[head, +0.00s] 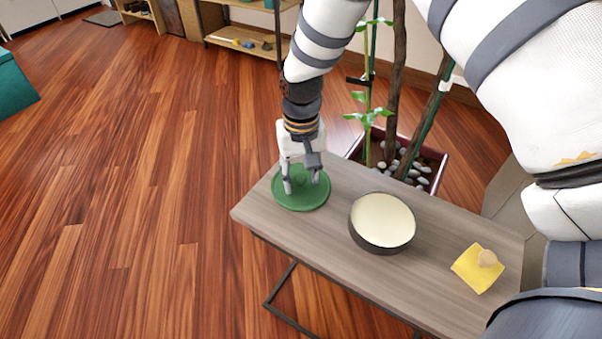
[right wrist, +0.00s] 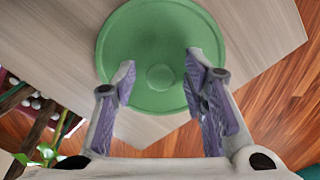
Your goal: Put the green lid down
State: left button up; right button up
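The green lid (head: 300,203) is round with a small central knob (right wrist: 160,77). It looks level at the left end of the grey-brown table, with no clear gap beneath it. My right gripper (head: 303,184) points down over the lid. In the right wrist view, the lid (right wrist: 158,30) fills the middle, and the gripper's two fingers (right wrist: 161,75) are spread apart on either side of the knob, with visible space between them and it. A round dark pan or pot with a cream inside (head: 382,221) stands right of the lid. My left gripper is not in view.
A potted plant with pebbles (head: 409,163) stands close behind the table. Open wooden floor (head: 120,200) lies to the left.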

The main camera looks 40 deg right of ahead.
aim_at(301, 177)
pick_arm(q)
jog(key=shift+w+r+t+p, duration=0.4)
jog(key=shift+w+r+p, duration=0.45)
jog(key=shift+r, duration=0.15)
pick_arm(e)
notch_tip(301, 177, up, 12)
jog(key=shift+r, duration=0.2)
